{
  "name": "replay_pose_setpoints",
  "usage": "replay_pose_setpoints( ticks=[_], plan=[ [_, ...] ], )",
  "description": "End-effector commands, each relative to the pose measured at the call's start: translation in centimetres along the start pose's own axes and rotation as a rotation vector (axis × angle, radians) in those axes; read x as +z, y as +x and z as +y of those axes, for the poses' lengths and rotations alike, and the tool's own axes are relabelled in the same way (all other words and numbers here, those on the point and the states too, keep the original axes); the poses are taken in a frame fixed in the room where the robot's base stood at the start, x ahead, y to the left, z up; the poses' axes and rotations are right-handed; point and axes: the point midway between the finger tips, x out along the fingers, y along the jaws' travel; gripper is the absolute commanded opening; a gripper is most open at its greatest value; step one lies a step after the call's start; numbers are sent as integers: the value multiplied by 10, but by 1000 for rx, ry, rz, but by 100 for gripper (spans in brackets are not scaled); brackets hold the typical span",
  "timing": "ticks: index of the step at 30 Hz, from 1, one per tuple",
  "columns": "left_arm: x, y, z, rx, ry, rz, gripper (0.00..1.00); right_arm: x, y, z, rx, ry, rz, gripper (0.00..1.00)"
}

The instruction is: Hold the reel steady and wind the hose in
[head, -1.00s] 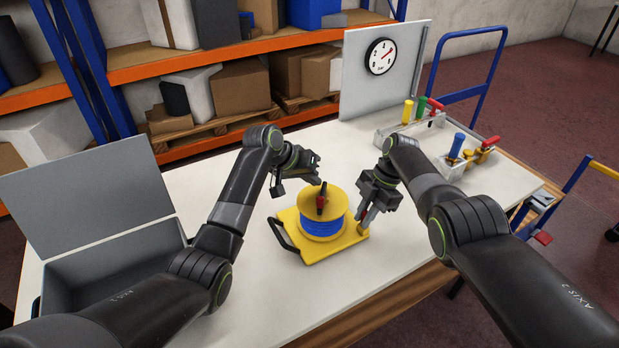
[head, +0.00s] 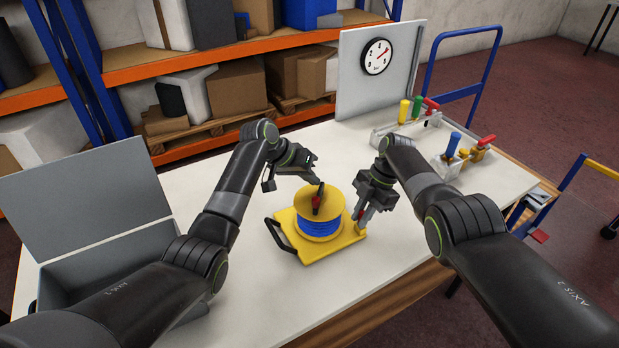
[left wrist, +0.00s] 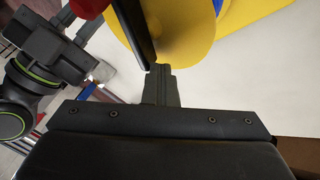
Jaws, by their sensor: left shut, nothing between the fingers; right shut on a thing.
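The reel (head: 334,203) is a yellow drum on a yellow base (head: 310,255), with a black carry handle at its left. Blue hose (head: 320,227) is wound on the drum. A crank with a black and red part (head: 317,202) stands on top. My left gripper (head: 319,180) is shut and empty, close by the crank's top. In the left wrist view its fingers (left wrist: 160,82) are close to the black crank handle (left wrist: 135,28); I cannot tell if they touch. My right gripper (head: 361,215) is shut on the reel base's right side; its fingers partly hide the grip.
An open grey case (head: 100,262) stands at the left. A panel with a gauge (head: 378,57) stands at the back. Colored valves and levers (head: 430,110) sit at the right rear. The white tabletop (head: 225,285) is clear left of the reel.

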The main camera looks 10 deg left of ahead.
Motion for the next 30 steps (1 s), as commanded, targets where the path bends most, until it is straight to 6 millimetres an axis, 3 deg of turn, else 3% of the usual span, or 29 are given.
replay_pose_setpoints(
  ticks=[12,30],
  plan=[
    [-7,7,7,104,184,-100,0,-1,0,0,-1,-2,2,0],
    [-13,17,20,103,185,-96,0,-2,0,0,-1,-2,2,0]
  ],
)
